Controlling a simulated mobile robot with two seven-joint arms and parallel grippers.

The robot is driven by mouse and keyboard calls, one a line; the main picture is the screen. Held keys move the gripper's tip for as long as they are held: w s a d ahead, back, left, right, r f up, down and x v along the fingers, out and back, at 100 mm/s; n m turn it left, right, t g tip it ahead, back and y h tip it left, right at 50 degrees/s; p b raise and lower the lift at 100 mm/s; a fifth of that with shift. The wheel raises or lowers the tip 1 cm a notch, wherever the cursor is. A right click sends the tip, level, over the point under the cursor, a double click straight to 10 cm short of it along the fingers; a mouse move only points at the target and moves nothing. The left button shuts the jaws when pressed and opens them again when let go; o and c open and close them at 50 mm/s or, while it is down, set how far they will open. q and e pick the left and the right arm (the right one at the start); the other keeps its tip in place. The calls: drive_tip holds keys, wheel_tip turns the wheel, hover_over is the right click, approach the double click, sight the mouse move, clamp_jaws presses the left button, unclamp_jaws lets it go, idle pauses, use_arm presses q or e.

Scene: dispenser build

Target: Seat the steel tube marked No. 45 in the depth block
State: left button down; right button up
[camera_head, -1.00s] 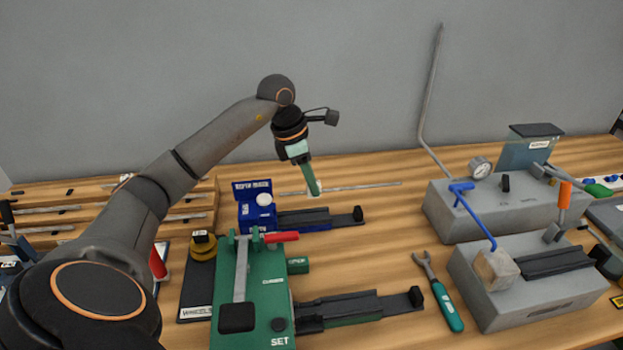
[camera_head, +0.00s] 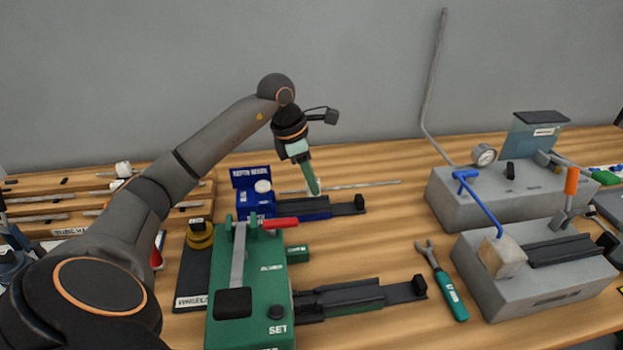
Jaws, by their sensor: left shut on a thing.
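My left gripper (camera_head: 316,191) is shut on a thin steel tube (camera_head: 365,184), held roughly level near its middle. The tube's marking is too small to read. The depth block (camera_head: 243,200) is blue, with a lettered back plate, a white round top piece and a dark channel (camera_head: 318,212) running right to an end stop. The tube shows just above and behind this channel in the picture, apart from it as far as I can tell. The gripper hides part of the tube. My right gripper is not in view.
A green fixture marked SET (camera_head: 270,290) with a red handle stands in front of the block. A wrench (camera_head: 445,285) lies to its right. Grey machine blocks (camera_head: 535,275) with a bent rod stand at the right. Wooden racks (camera_head: 60,205) of rods lie left.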

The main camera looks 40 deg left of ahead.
sight(303, 192)
use_arm(q)
drive_tip(key=shift+f, duration=0.25)
drive_tip(key=shift+f+b, duration=0.65)
drive_tip(key=shift+f, duration=0.1)
drive_tip(key=shift+f+b, duration=0.45)
drive_tip(key=shift+f, duration=0.2)
idle(0.4)
drive_tip(key=shift+s+a, duration=0.15)
drive_tip(key=shift+s+a+b, duration=0.3)
drive_tip(key=shift+s+b, duration=0.05)
drive_tip(key=shift+s, duration=0.05)
drive_tip(key=shift+s+a, duration=0.1)
drive_tip(key=shift+s, duration=0.15)
idle(0.3)
drive_tip(key=shift+s+a+b, duration=0.3)
drive_tip(key=shift+a+b, duration=0.05)
